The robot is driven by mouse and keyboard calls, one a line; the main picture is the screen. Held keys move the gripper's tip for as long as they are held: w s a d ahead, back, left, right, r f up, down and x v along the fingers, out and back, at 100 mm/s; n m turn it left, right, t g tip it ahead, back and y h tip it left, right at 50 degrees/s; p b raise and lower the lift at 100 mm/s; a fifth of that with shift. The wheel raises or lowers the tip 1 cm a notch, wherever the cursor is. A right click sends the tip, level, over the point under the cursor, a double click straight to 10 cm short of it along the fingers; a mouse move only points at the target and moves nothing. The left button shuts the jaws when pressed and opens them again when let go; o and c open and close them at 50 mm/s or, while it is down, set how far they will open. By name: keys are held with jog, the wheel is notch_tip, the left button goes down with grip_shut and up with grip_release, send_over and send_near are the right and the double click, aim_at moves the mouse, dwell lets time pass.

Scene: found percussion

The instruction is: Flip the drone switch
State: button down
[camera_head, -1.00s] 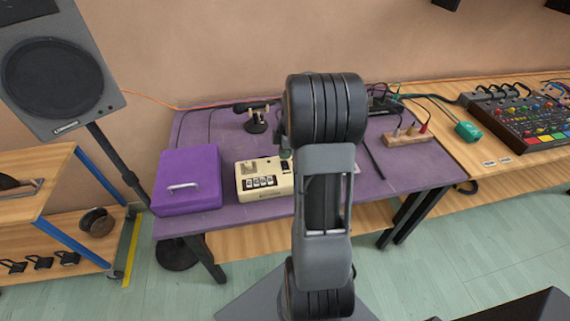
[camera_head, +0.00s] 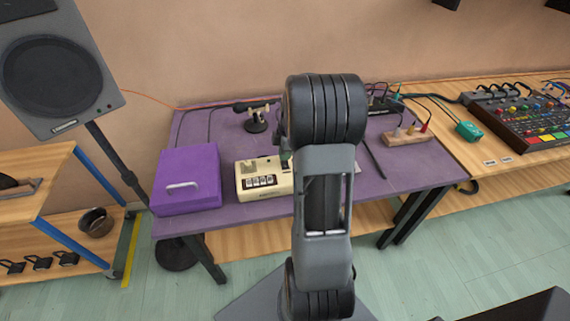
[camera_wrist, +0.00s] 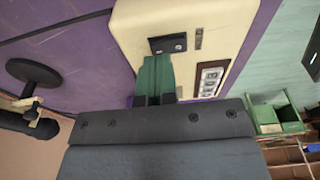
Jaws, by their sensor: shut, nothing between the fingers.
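A cream box (camera_head: 264,178) with a row of white-marked switches or dials on its front stands on the purple table, left of my arm. In the wrist view the cream box (camera_wrist: 222,22) fills the top middle. A small black switch housing (camera_wrist: 167,44) sits on its face, with a framed row of small white elements (camera_wrist: 208,82) to the right. My gripper (camera_wrist: 156,60) is shut and empty, its green fingertips just below the black housing. I cannot tell whether they touch it. In the head view my arm hides most of the gripper. Which control is the drone switch is unclear.
A purple box with a handle (camera_head: 187,180) stands left of the cream box. A microphone on a stand (camera_head: 256,120) is behind it. A wooden block with knobs and cables (camera_head: 408,135) and a synthesizer (camera_head: 520,120) lie to the right. A speaker (camera_head: 55,75) stands left.

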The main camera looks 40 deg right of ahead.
jog(key=shift+f+b, duration=0.55)
jog(key=shift+f, duration=0.2)
jog(key=shift+r, duration=0.1)
dwell(0.3)
jog(key=shift+r+p, duration=2.35)
jog(key=shift+r, duration=1.1)
